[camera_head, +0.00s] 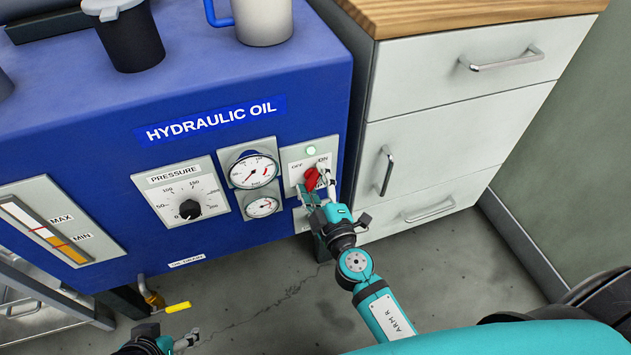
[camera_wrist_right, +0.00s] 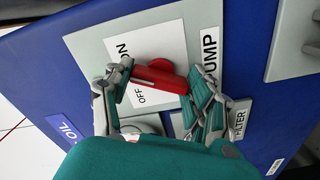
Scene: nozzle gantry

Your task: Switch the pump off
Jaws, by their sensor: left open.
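The pump switch is a red rotary knob (camera_head: 312,179) on a pale plate at the right of the blue panel, marked OFF and ON. In the head view its handle appears to slant up toward ON. A green lamp (camera_head: 311,150) above it looks lit. My right gripper (camera_head: 320,186) is at the knob. In the right wrist view its fingers (camera_wrist_right: 160,85) lie on either side of the red knob (camera_wrist_right: 160,76), close to its ends; whether they press on it cannot be told. My left gripper (camera_head: 168,336) is open and empty at the bottom edge.
Left of the switch are two gauges (camera_head: 254,170), a pressure dial (camera_head: 189,209) and a level gauge (camera_head: 45,232). A yellow-handled valve (camera_head: 178,308) sits low down. A drawer cabinet (camera_head: 450,110) stands close on the right. Cups stand on the blue unit's top.

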